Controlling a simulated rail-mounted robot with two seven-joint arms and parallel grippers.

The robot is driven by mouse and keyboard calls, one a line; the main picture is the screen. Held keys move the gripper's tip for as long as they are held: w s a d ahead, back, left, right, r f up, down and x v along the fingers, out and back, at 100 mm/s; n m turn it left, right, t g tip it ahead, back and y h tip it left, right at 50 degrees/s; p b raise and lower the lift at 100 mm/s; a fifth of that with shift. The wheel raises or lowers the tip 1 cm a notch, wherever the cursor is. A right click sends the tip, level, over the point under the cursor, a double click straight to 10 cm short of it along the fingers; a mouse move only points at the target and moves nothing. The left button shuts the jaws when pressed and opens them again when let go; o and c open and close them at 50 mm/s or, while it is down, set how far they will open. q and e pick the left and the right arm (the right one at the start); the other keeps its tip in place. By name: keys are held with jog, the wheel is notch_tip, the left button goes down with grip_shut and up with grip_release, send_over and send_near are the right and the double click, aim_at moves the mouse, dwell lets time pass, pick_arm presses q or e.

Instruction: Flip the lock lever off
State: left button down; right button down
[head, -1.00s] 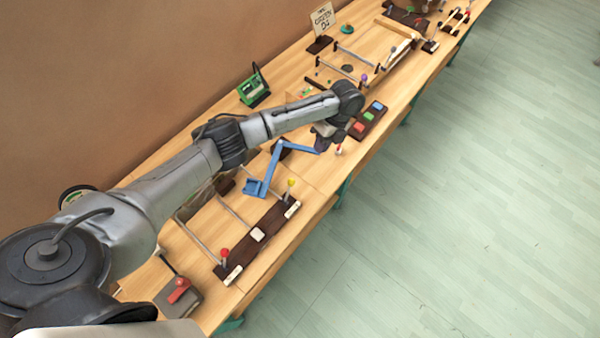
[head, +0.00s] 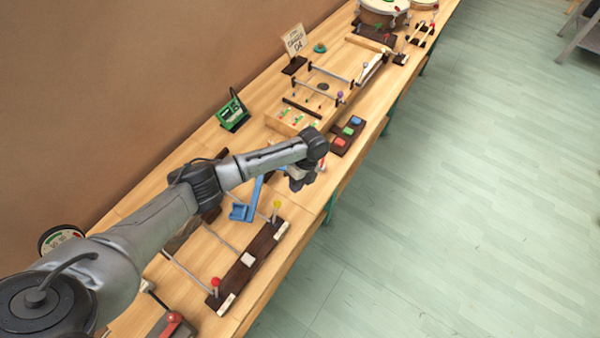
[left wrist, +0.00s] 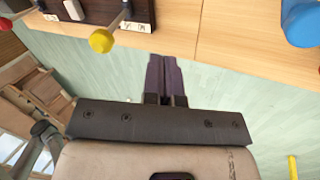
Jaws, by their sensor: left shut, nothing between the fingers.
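Several levers are in view, and I cannot tell which is the lock lever. A yellow-knobbed lever (head: 277,206) and a red-knobbed lever (head: 215,283) stand on a dark board (head: 240,275) with white label plates. The yellow knob (left wrist: 102,40) also shows in the left wrist view, left of my fingers. My left gripper (head: 296,187) is shut and empty, pointing down near the bench's front edge, beyond the yellow lever. Its closed fingers (left wrist: 168,60) show in the left wrist view, apart from the knob. A blue lever (head: 240,212) is partly hidden by my left arm. My right gripper is not in view.
A red-handled grey box (head: 172,325) is at the near end of the bench. A board with coloured buttons (head: 347,132) and a green device (head: 232,112) lie farther along. Open floor (head: 450,200) is to the right of the bench.

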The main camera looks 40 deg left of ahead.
aim_at(275, 213)
pick_arm(q)
jog(key=shift+s+a+f+p, duration=0.15)
jog(key=shift+s+p, duration=0.25)
jog(key=shift+s, duration=0.7)
jog(key=shift+s+a+f+p, duration=0.15)
jog(key=shift+s+p, duration=0.25)
jog(key=shift+s, duration=0.7)
jog(key=shift+r, duration=0.1)
